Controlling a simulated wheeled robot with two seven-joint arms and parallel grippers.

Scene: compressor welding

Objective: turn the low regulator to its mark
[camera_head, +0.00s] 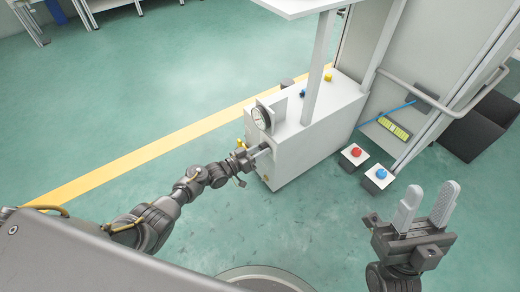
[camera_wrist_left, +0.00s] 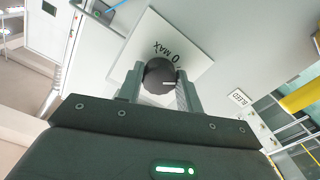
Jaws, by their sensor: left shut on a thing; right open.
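The low regulator is a dark round knob (camera_wrist_left: 159,75) with a white pointer line. It sits on a pale square plate (camera_wrist_left: 195,50) printed "0" and "MAX", in the left wrist view. My left gripper (camera_wrist_left: 160,88) has its two fingers on either side of the knob and is shut on it. The pointer line points to the right in that view. In the head view my left gripper (camera_head: 256,152) reaches the side of the white cabinet (camera_head: 318,128) and hides the knob. My right gripper (camera_head: 426,207) is open and empty at the lower right, away from the cabinet.
A round gauge (camera_head: 261,117) stands on the cabinet above my left gripper. A "BLEED" label (camera_wrist_left: 238,98) is beside the plate. Red (camera_head: 355,151) and blue (camera_head: 381,173) buttons on boxes stand right of the cabinet. The green floor at left is clear.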

